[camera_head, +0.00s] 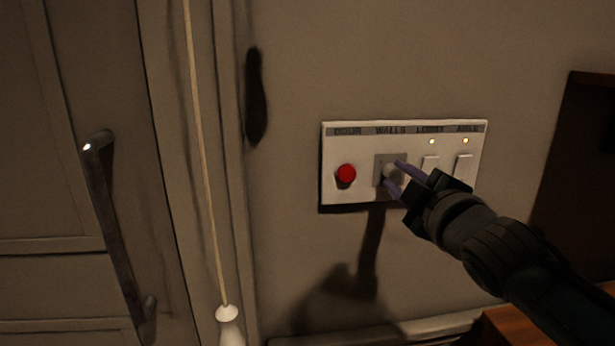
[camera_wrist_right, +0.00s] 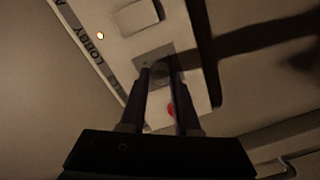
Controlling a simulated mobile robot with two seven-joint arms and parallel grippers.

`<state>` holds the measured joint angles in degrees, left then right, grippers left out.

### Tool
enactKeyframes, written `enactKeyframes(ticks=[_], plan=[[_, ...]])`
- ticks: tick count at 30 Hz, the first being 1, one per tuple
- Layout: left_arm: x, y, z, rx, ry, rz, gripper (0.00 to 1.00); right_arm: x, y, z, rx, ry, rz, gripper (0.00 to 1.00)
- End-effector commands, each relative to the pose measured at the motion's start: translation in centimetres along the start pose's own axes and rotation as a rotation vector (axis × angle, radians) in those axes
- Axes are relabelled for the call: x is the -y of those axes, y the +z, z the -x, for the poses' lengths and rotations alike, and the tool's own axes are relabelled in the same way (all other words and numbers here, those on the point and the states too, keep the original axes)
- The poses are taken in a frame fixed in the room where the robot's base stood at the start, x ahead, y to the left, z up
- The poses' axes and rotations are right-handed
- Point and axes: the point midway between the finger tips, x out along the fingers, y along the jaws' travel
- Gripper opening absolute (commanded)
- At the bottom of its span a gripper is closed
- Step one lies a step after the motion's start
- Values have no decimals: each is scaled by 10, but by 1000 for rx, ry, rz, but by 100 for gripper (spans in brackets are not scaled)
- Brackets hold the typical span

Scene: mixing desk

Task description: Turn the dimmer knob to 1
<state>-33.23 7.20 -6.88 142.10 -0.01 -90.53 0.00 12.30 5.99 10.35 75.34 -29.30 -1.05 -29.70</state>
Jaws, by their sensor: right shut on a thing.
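The knob's pointer and any scale marks cannot be made out. My left gripper is not in view.
A red button (camera_head: 346,174) sits left of the knob. Two white rocker switches (camera_head: 430,163) (camera_head: 463,168) with small lights are on its right. A pull cord (camera_head: 207,190) with a white end hangs left, beside a door with a dark handle (camera_head: 115,225).

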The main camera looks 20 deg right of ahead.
Motion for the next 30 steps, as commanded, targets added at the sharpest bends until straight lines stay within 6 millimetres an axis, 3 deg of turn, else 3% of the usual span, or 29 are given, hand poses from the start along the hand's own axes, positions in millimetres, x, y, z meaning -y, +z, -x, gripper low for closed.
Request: enactKeyframes(ticks=[30], plan=[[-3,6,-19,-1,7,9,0,3,2,0,50,-11,910,0]])
